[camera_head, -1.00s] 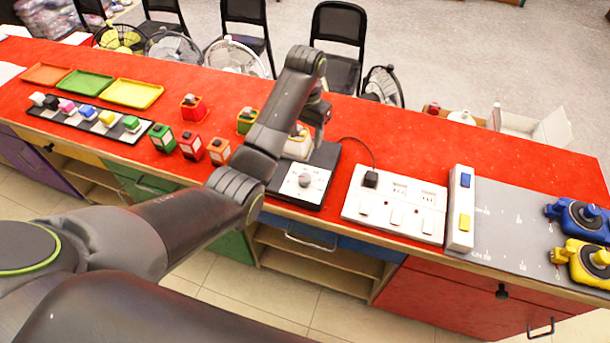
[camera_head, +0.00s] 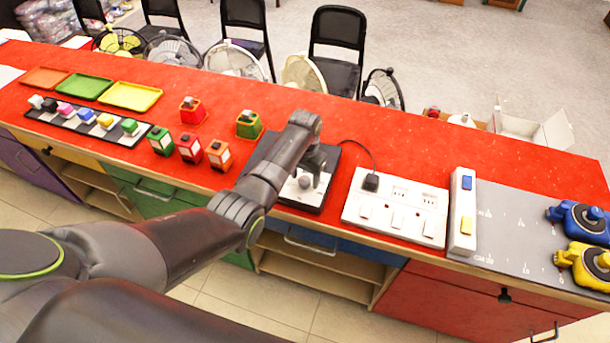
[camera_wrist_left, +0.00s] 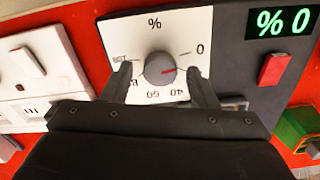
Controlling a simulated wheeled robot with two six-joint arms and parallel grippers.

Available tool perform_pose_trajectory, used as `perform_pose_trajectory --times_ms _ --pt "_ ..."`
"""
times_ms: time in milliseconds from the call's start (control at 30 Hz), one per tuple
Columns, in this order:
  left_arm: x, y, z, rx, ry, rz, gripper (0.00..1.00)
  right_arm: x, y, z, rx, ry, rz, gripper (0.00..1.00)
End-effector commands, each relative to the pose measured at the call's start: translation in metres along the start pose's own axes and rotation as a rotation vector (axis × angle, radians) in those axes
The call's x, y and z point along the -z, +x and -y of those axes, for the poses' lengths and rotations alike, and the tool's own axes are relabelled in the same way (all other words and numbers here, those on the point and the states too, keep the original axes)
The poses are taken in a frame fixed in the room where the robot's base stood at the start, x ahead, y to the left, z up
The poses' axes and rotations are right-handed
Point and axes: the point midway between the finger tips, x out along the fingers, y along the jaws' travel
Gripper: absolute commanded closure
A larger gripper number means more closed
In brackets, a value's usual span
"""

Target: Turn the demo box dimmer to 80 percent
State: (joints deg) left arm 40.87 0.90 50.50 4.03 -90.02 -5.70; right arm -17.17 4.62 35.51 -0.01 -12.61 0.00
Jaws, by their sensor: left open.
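The demo box (camera_head: 325,188) is a dark box with a white dial plate on the red counter. The lit green display (camera_wrist_left: 284,22) appears upside down and reads 0 %. My left gripper (camera_wrist_left: 158,74) is open, its fingers on either side of the knob with gaps showing. In the head view, my left gripper (camera_head: 308,174) is over the dial, partly hiding the box. My right gripper is not in view.
A red switch (camera_wrist_left: 275,69) sits beside the display. A white socket panel (camera_head: 395,213) with a plugged cord stands right of the box, then a white switch strip (camera_head: 461,212). Small coloured blocks (camera_head: 190,148) stand to the left.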

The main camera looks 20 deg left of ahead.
Motion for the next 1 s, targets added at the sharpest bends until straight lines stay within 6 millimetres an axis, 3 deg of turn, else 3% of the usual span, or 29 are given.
perform_pose_trajectory --times_ms 333,667,1000 --pt "0.0004 0.0025 -0.0002 0.0 0.0 -0.002 0.47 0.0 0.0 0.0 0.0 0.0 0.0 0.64" --pt "0.0003 0.0023 -0.0001 0.0 0.0 -0.001 0.91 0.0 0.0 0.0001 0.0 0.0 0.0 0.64" --pt "0.0003 0.0012 -0.0002 0.0 0.049 0.0 0.91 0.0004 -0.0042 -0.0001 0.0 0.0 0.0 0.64"
